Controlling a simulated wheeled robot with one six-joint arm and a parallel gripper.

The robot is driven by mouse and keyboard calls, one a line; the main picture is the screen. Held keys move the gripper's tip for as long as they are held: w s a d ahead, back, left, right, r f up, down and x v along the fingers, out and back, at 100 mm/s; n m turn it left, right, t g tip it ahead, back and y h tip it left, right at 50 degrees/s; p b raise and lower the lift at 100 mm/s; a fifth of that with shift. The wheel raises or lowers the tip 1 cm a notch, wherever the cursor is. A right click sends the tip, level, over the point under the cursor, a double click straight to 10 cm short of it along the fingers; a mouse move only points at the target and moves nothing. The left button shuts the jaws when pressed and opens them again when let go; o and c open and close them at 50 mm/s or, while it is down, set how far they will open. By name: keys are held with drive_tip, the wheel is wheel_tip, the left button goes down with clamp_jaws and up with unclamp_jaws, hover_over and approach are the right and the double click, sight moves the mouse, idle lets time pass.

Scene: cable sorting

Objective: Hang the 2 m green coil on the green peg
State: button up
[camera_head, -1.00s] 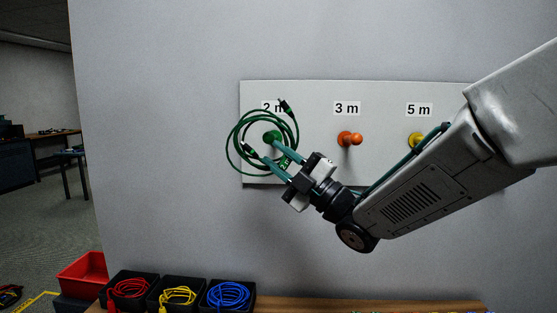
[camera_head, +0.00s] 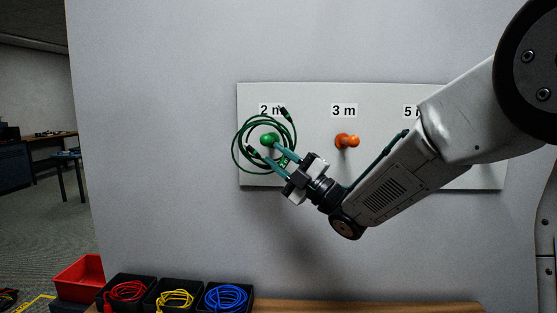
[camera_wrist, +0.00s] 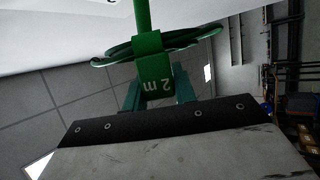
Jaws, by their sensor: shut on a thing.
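The green coil (camera_head: 236,158) hangs as a loose ring of several loops in front of the board in the head view. The green peg (camera_head: 268,139) shows inside the ring's outline, under the partly covered "2 m" label. I cannot tell how far the ring is over the peg. My gripper (camera_head: 273,151) is shut on the coil's lower right part, by its tag. In the wrist view, the green "2 m" tag (camera_wrist: 155,72) sits between the teal fingers, with the coil's loops (camera_wrist: 190,38) behind it.
The white board (camera_head: 315,174) also bears an orange peg (camera_head: 345,141) under "3 m". My arm covers the "5 m" end. Below stand black bins with red (camera_head: 126,291), yellow (camera_head: 175,298) and blue (camera_head: 227,296) cables, and a red bin (camera_head: 80,276).

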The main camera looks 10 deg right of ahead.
sight(281, 157)
drive_tip(key=shift+w+d+f, duration=0.15)
drive_tip(key=shift+w+d, duration=0.05)
drive_tip(key=shift+w, duration=0.75)
drive_tip(key=shift+w+d+f, duration=0.1)
drive_tip(key=shift+w+d, duration=0.1)
drive_tip(key=shift+w, duration=0.8)
drive_tip(key=shift+w+d+f, duration=0.15)
drive_tip(key=shift+w+d, duration=0.05)
drive_tip(key=shift+w, duration=0.75)
drive_tip(key=shift+w+f, duration=0.25)
drive_tip(key=shift+f, duration=0.75)
drive_tip(key=o, duration=1.1)
